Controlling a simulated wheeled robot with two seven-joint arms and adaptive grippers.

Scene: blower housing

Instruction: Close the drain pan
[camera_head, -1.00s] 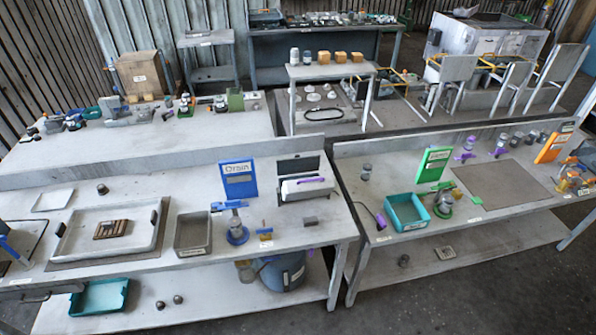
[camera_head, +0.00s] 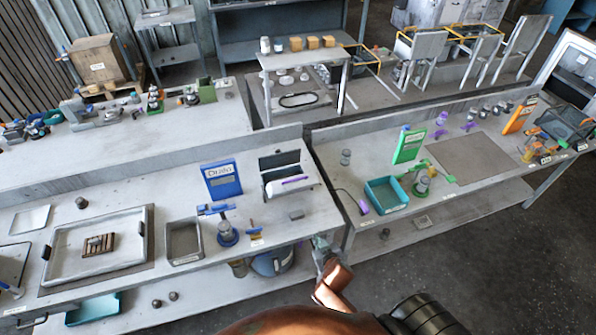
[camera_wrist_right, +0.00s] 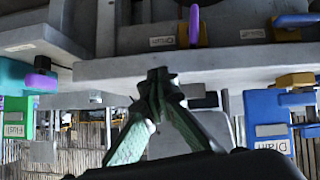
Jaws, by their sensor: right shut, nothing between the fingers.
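The drain station is marked by a blue sign reading Drain (camera_head: 223,180) on the near left bench. An open grey tray (camera_head: 184,241) sits to the left. My right gripper (camera_head: 318,240) is at the bench's front right corner, apart from the box. In the wrist view my right gripper (camera_wrist_right: 158,76) has its fingers together and empty. My left gripper is not in view.
A teal bin (camera_head: 386,195) and green sign (camera_head: 408,146) are on the right bench. A narrow gap separates the benches.

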